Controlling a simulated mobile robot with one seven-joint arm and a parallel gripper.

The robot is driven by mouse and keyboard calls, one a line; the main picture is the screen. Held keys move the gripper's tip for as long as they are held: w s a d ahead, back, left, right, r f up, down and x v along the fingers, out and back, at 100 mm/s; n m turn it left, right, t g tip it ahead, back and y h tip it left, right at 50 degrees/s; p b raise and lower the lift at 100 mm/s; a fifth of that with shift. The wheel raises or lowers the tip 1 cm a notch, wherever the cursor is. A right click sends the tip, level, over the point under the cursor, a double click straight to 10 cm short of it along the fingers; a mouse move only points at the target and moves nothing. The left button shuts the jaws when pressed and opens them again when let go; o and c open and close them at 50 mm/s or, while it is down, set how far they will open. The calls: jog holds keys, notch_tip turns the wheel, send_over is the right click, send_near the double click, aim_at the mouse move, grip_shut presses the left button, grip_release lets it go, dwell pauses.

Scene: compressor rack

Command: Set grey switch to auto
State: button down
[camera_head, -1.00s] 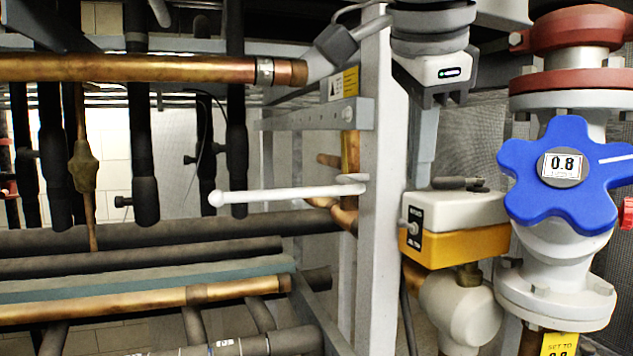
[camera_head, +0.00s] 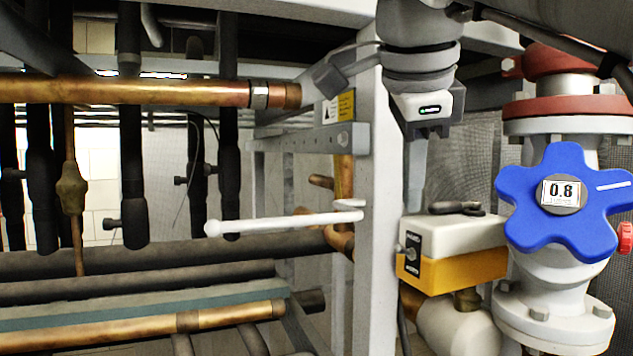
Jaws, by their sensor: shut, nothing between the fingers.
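The grey switch (camera_head: 409,254) is a small toggle on a black labelled plate. The plate is on the left end of an actuator box (camera_head: 455,250) with a white cover and yellow base, in the right half of the head view. The label text is too small to read, and I cannot tell the toggle's position. My gripper (camera_head: 415,205) hangs from above with its fingers pointing down. It is shut and empty. Its fingertips are just above the box's left end in the picture, apart from the toggle.
A blue star-shaped handwheel (camera_head: 540,205) marked 0.8 stands right of the box. A pale upright post (camera_head: 376,200) stands close left of my gripper. A white lever (camera_head: 285,222) sticks out leftward from it. A copper pipe (camera_head: 150,92) and dark pipes fill the left.

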aim_at(408, 251)
jog(key=x, duration=0.6)
jog(key=shift+w+f, duration=0.15)
jog(key=shift+f, duration=0.1)
